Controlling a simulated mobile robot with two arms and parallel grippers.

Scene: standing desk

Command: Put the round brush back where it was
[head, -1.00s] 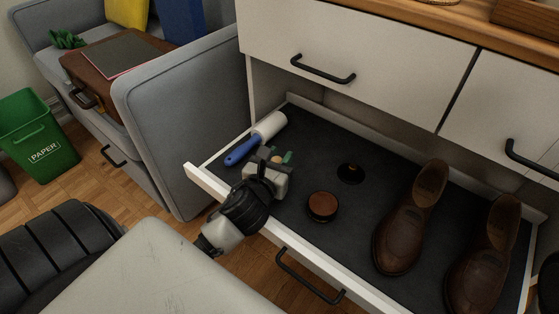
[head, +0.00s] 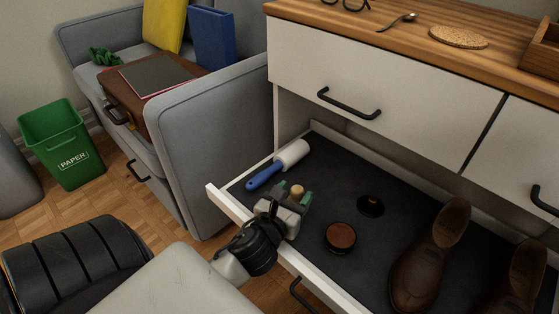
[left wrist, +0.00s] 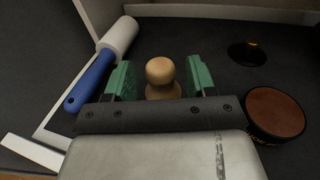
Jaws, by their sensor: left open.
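A pale wooden knob (head: 297,190), which looks like the handle of the round brush, stands in the open drawer (head: 330,294). It also shows in the left wrist view (left wrist: 161,78), upright between the green fingers, with a gap on each side. Its lower part is hidden behind my gripper body. My left gripper (head: 294,194) is open around the knob, just inside the drawer's front edge; its fingers also show in the left wrist view (left wrist: 160,82). My right gripper is in neither view.
In the drawer, a lint roller (head: 278,166) with a blue handle lies left of the gripper. A brown-topped round tin (head: 340,237), a black disc with an amber knob (head: 371,206) and brown shoes (head: 428,262) lie to the right. Bare drawer floor shows between them.

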